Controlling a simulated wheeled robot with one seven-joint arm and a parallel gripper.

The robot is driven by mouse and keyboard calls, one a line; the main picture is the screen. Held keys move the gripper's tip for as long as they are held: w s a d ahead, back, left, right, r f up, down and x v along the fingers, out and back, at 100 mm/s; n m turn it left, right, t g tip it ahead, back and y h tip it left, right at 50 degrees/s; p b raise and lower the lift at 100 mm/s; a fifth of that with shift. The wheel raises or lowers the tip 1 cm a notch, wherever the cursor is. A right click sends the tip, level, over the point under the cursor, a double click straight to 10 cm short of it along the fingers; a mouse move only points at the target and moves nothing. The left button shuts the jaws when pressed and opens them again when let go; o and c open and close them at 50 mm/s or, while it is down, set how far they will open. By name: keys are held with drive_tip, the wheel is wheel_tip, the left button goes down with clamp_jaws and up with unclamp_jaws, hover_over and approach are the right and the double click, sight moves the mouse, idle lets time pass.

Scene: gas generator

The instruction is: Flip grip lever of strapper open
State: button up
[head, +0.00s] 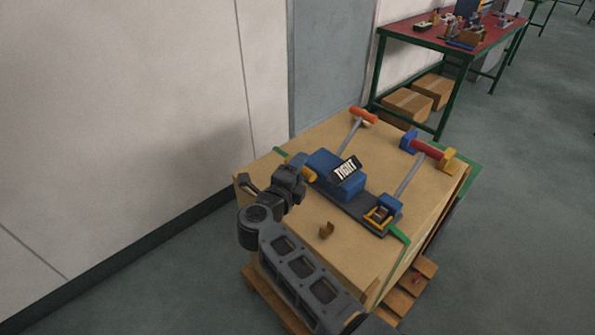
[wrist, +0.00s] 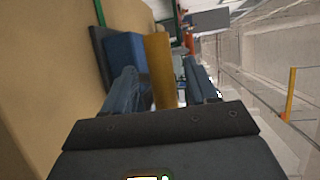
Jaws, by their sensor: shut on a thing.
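The strapper lies on top of a large cardboard box. In the wrist view the yellow lever (wrist: 160,70) stands between my two fingers (wrist: 162,88), with the blue body (wrist: 125,58) just behind on the left.
A green strap (head: 399,234) runs under the strapper. A wall (head: 120,120) stands close on the left. Open floor lies right.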

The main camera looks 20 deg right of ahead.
drive_tip(key=v, duration=0.7)
drive_tip(key=shift+s+a+b, duration=0.25)
drive_tip(key=shift+a+b, duration=0.05)
drive_tip(key=s+d+r+n+t+y, duration=0.1)
drive_tip(key=s+d+n+t, duration=0.35)
drive_tip(key=s, duration=0.45)
drive_tip(key=s+d+r+n+t+y, duration=0.1)
drive_tip(key=s+d+n+t, duration=0.3)
drive_tip(key=s, duration=0.6)
drive_tip(key=s+a+r+n+g+y, duration=0.1)
drive_tip(key=s+a+r+n+y, duration=0.1)
drive_tip(key=s+n, duration=0.4)
drive_tip(key=s+a+r+n+g+y, duration=0.1)
drive_tip(key=s+r+n+g+y, duration=0.1)
drive_tip(key=s+n, duration=0.5)
drive_tip(key=s+a+r+n+g+y, duration=0.1)
drive_tip(key=s+n+y, duration=0.5)
drive_tip(key=s, duration=0.8)
wheel_tip(320, 180, up, 2)
drive_tip(key=shift+a+r+n, duration=0.25)
drive_tip(key=shift+a+n, duration=0.2)
drive_tip(key=shift+a, duration=0.35)
drive_tip(key=shift+g, duration=0.25)
